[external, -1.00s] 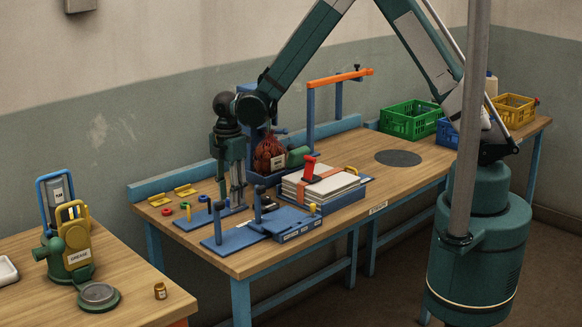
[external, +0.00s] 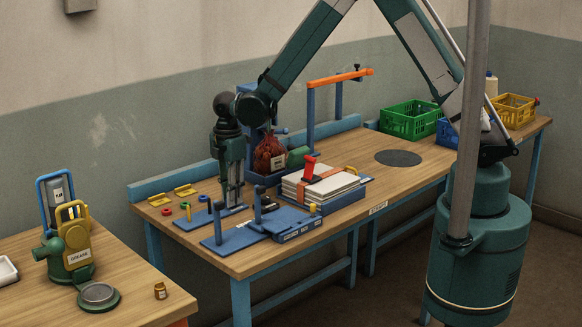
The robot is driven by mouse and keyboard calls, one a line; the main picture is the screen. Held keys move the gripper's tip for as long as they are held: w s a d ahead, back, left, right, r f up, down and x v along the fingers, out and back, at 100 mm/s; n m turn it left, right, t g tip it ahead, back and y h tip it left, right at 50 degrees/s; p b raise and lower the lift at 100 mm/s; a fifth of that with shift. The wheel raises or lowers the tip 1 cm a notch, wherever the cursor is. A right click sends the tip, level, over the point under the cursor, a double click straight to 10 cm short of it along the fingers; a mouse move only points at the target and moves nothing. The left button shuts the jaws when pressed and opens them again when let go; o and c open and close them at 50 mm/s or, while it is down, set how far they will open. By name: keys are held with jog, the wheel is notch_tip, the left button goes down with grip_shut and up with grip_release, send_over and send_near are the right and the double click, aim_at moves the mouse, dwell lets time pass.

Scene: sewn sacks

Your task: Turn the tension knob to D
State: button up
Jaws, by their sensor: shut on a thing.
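My gripper (external: 234,205) points straight down over the left part of the near bench. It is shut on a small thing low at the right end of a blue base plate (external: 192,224). This appears to be the tension knob, but the fingers hide it and its letter marks are too small to read. A second blue fixture with upright posts (external: 238,238) stands just in front of the gripper.
A stack of pale sacks with an orange strap (external: 322,185) lies right of the gripper. A red net bag (external: 268,154) stands behind it. Small coloured rings (external: 166,211) and yellow brackets (external: 160,200) lie left. The bench is clear around the dark disc (external: 398,158).

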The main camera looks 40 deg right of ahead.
jog(key=m+b, duration=0.2)
jog(key=m, duration=0.1)
jog(key=shift+f, duration=0.15)
jog(key=m+b, duration=0.3)
jog(key=m, duration=0.1)
jog(key=shift+m, duration=0.4)
jog(key=m+b, duration=0.1)
jog(key=m, duration=0.2)
jog(key=shift+m, duration=0.3)
jog(key=shift+m+b, duration=0.75)
jog(key=shift+m, duration=1.25)
jog(key=o, duration=0.9)
jog(key=shift+r, duration=0.3)
notch_tip(320, 180, up, 12)
